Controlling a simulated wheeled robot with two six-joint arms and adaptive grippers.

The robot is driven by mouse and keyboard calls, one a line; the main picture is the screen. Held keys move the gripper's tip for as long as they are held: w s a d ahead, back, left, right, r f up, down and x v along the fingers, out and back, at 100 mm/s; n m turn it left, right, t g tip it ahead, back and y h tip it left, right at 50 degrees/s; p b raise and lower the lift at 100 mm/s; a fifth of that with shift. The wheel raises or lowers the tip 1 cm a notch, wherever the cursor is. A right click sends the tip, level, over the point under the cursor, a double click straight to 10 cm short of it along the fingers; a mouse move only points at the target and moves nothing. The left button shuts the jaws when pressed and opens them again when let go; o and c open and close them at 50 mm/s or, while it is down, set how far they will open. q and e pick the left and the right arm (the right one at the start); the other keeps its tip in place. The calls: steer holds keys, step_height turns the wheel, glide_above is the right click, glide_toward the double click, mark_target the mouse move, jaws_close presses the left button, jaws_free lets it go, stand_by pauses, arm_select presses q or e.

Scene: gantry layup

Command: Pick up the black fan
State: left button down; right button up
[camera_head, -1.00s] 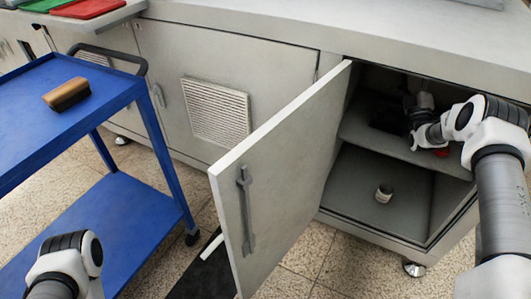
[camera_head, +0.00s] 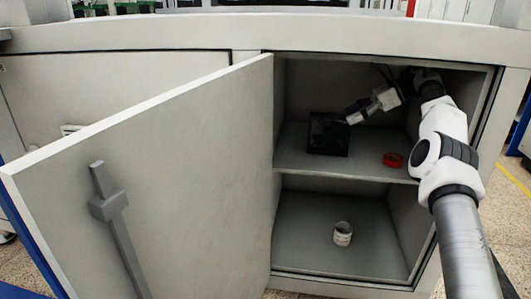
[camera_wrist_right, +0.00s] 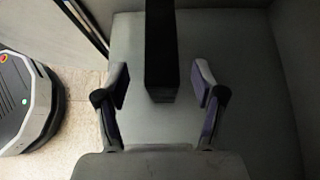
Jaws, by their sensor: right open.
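The black fan (camera_head: 328,135) stands on the upper shelf of the open cabinet, towards its left side. It looks dark and square from the front. My right gripper (camera_head: 355,110) is inside the upper compartment, close to the fan's right side. In the right wrist view, its two fingers (camera_wrist_right: 161,90) are spread apart. The fan (camera_wrist_right: 160,50) shows there as a narrow black block, its near end lying between the lines of the fingers, with gaps on both sides. I cannot tell how deep it sits between them. My left gripper is not in view.
A red roll (camera_head: 393,159) lies on the upper shelf (camera_head: 340,163), right of the fan. A white can (camera_head: 343,233) stands on the lower shelf. The open cabinet door (camera_head: 150,170) fills the left.

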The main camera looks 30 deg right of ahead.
mark_target(330, 125)
steer(key=b+x, duration=0.2)
steer(key=x, duration=0.1)
steer(key=b+x, duration=0.3)
steer(key=x, duration=0.1)
steer(key=shift+s+d+f+b, duration=0.1)
steer(key=shift+d+f+b, duration=0.1)
steer(key=shift+f+b, duration=0.15)
steer(key=shift+w+a, duration=0.25)
steer(key=shift+r, duration=0.15)
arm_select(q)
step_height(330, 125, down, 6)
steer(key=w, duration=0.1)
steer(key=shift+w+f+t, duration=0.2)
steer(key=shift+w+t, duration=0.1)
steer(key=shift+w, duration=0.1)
arm_select(e)
jaws_close()
